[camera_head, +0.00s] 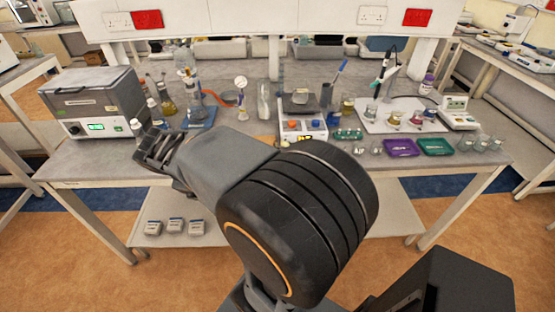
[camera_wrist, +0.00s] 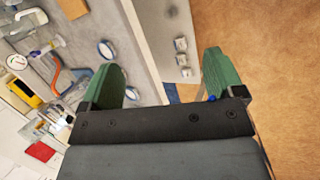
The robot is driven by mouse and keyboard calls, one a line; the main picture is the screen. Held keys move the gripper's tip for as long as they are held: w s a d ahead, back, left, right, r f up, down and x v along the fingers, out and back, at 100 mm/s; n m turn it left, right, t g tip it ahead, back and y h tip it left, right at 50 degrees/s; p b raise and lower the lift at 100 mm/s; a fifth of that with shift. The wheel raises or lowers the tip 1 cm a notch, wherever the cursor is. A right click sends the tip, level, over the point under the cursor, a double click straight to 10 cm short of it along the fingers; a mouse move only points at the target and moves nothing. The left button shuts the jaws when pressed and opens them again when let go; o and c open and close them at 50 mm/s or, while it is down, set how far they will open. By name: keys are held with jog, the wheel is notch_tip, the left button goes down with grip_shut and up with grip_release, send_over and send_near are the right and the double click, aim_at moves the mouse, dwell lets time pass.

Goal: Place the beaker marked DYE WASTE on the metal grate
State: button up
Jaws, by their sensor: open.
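My gripper (camera_head: 156,150) is held out over the front left of the bench, in front of the grey box-shaped instrument. In the wrist view its two green-padded fingers (camera_wrist: 165,78) are spread apart with nothing between them. Beakers with coloured contents, one of them a beaker at the right (camera_head: 417,117), stand on a white board. Several clear beakers (camera_head: 480,143) stand at the bench's right end. I cannot read a DYE WASTE label on any of them. I cannot make out a metal grate; my arm hides part of the bench front.
The grey instrument (camera_head: 95,100) stands at the bench's left end. Bottles and a blue-based stand (camera_head: 199,118) are close behind my gripper. Purple (camera_head: 401,148) and green (camera_head: 436,147) trays lie at the right. Three small grey items (camera_head: 175,225) sit on the lower shelf.

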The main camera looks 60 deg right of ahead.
jog(key=w+d+f+n+g+h+b, duration=0.1)
jog(key=d+f+n+h, duration=0.1)
jog(key=d, duration=0.4)
jog(key=d+f+n+g+h+b, duration=0.2)
jog(key=d+f+n, duration=0.1)
jog(key=d, duration=0.3)
jog(key=w+d+f+n+g+h+b, duration=0.1)
jog(key=d+f+n+g+h, duration=0.1)
jog(key=d, duration=0.4)
jog(key=shift+w+d+f+n, duration=0.15)
jog(key=shift+f, duration=0.25)
jog(key=shift+w+d+f+n, duration=0.15)
jog(key=shift+f, duration=0.25)
jog(key=shift+n+g+h, duration=0.3)
jog(key=shift+g+h, duration=0.1)
jog(key=shift+h, duration=0.1)
jog(key=x, duration=0.8)
jog(key=shift+w+d, duration=0.2)
jog(key=shift+w, duration=0.05)
jog(key=shift+p+x, duration=0.45)
jog(key=shift+x, duration=2.8)
jog(key=shift+s+a, duration=0.1)
jog(key=shift+c, duration=0.2)
jog(key=c, duration=1)
jog(key=shift+r, duration=0.1)
jog(key=shift+c, duration=0.2)
